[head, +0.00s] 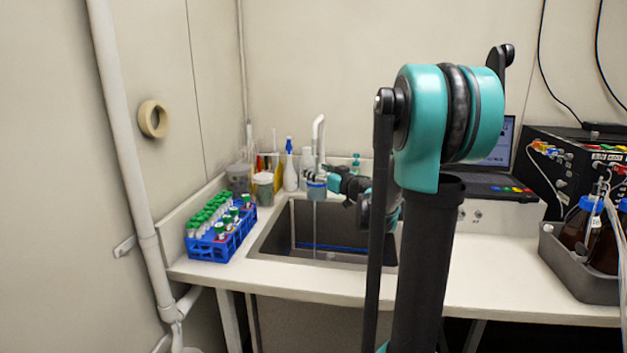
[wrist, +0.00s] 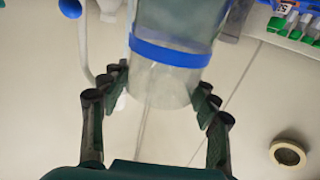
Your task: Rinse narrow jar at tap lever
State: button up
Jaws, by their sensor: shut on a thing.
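A clear narrow jar with a blue band (wrist: 168,54) is between the fingers of my gripper (wrist: 162,88) in the wrist view. The fingers press on both sides of the jar near one end. In the head view my gripper (head: 334,180) holds the jar (head: 316,190) over the sink (head: 270,238), under or close in front of the white tap (head: 318,132). A thin pale stream (head: 314,225) runs down below the jar into the sink. A tap lever cannot be made out clearly.
A blue rack of green-capped tubes (head: 222,240) stands left of the sink. Bottles and tubs (head: 264,186) crowd the back left. A laptop (head: 490,188) and a grey tray with brown bottles (head: 572,270) are at the right. A tape roll (head: 145,119) hangs on the wall.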

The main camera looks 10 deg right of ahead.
jog(key=s+r, duration=0.4)
jog(key=shift+s+a, duration=0.35)
jog(key=shift+s, duration=0.05)
